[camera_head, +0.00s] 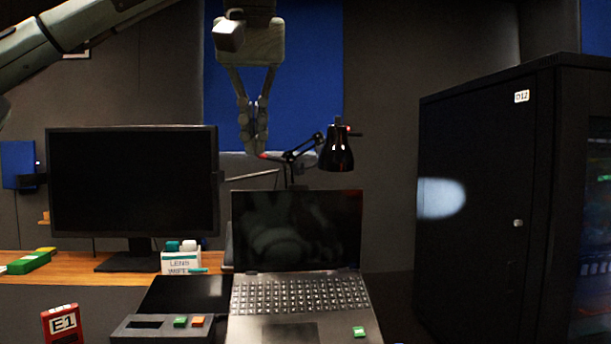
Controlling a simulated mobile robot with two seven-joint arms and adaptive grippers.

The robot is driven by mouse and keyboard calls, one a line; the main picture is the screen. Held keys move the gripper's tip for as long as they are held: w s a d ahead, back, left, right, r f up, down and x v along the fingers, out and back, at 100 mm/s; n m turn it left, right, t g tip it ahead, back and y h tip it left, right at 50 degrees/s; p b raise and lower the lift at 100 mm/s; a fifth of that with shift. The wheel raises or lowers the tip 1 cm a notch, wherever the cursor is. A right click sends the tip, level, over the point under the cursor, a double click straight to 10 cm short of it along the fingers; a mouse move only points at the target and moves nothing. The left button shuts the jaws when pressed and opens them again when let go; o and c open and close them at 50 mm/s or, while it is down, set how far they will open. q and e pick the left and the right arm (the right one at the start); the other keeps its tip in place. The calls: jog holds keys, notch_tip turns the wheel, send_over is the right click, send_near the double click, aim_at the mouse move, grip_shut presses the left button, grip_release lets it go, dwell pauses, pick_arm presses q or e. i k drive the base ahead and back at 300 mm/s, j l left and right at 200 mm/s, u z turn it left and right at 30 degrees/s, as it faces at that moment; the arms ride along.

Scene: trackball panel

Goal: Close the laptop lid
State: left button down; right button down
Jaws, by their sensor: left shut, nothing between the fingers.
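An open laptop stands on the desk at the lower middle. Its dark screen lid (297,230) is upright, and its keyboard base (300,294) faces me. My left gripper (255,150) hangs pointing down above the lid's top edge, left of its middle. Its fingers are shut and hold nothing. The fingertips look apart from the lid, with a small gap below them; the depth between them is hard to tell. My right gripper is not in view.
A black monitor (133,182) stands at left, with a wipes box (181,261) beside it. A control box with buttons (163,328) sits left of the laptop. A black lamp (337,150) is behind the lid. A tall black cabinet (475,200) fills the right.

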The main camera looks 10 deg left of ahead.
aim_at(298, 228)
jog(key=i, duration=1.1)
